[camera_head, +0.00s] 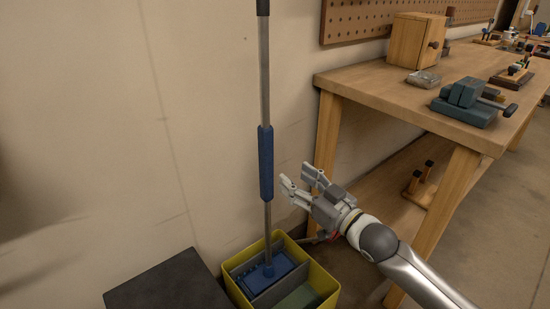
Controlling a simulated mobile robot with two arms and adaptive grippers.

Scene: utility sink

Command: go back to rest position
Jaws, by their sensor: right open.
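My right gripper (297,178) reaches in from the lower right. Its two fingers are apart and nothing is between them. It is to the right of the mop's blue grip sleeve (266,165), and a gap shows between them in the picture. The mop's grey pole (265,85) stands nearly upright, with its blue head (270,272) inside the yellow bucket (237,284). My left gripper is not in the head view.
A wooden workbench (375,90) at the right carries a vise (468,103), a wooden box (413,42) and small tools. A dark flat-topped block (170,286) stands left of the bucket. A plain wall (90,130) is behind. Floor at the far right is clear.

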